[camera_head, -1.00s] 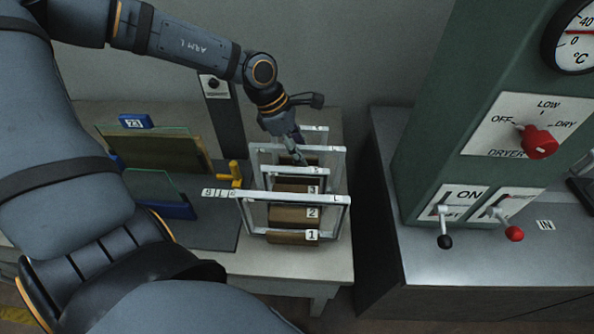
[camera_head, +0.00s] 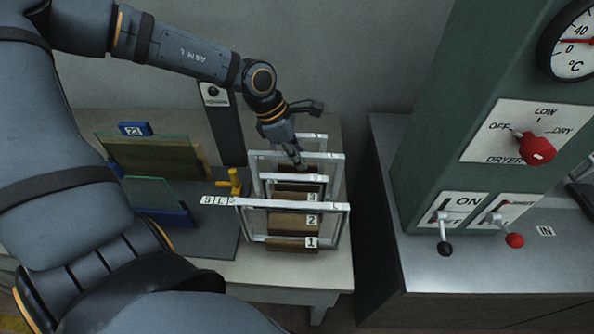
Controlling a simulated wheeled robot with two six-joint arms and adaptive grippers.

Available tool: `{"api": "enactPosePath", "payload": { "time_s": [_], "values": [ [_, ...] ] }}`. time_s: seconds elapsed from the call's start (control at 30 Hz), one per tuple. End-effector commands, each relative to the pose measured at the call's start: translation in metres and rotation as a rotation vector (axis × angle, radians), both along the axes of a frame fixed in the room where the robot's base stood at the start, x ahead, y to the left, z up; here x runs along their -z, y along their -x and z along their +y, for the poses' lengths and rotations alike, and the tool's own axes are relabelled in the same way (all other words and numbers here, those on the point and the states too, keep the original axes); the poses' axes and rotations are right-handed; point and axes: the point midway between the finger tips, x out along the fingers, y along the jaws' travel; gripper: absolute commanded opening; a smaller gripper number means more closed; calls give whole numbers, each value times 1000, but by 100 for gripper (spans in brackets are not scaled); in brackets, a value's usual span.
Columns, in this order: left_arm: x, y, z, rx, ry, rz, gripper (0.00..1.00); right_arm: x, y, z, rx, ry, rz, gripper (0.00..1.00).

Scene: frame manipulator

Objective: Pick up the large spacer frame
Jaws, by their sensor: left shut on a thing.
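Several silver spacer frames stand upright in a row on the table, over brown blocks numbered 1, 2 and 3. The front one is a wide frame (camera_head: 290,205) with an L label. Behind it is a narrower frame (camera_head: 277,178). Behind that is another wide frame (camera_head: 264,156), which looks large, with a narrower one (camera_head: 310,136) at the back. My left gripper (camera_head: 299,162) points down at the middle of the rear wide frame's top bar and is shut on it. The fingertips are small and partly hard to make out. My right gripper is not in view.
A glass pane holder with a blue clip (camera_head: 135,129) and a yellow clamp (camera_head: 234,181) stand left of the frames. A green dryer cabinet (camera_head: 440,140) with a red knob and levers stands on the bench (camera_head: 480,260) at right. A gap separates table and bench.

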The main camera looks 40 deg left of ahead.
Motion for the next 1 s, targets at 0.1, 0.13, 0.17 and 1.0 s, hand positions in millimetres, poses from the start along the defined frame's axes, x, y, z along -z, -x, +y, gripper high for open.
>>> {"api": "enactPosePath", "payload": {
  "time_s": [0.1, 0.13, 0.17, 1.0],
  "values": [
    [-6, 0, 0, 0, 0, 1, 0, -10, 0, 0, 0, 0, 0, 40],
    [-9, 0, 0, 0, 0, 1, 0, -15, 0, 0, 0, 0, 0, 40],
    [-12, 0, 0, 0, 0, 1, 0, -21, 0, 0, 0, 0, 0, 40],
    [-106, 0, 0, 0, 0, 0, 0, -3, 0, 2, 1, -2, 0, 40]
  ]
}}
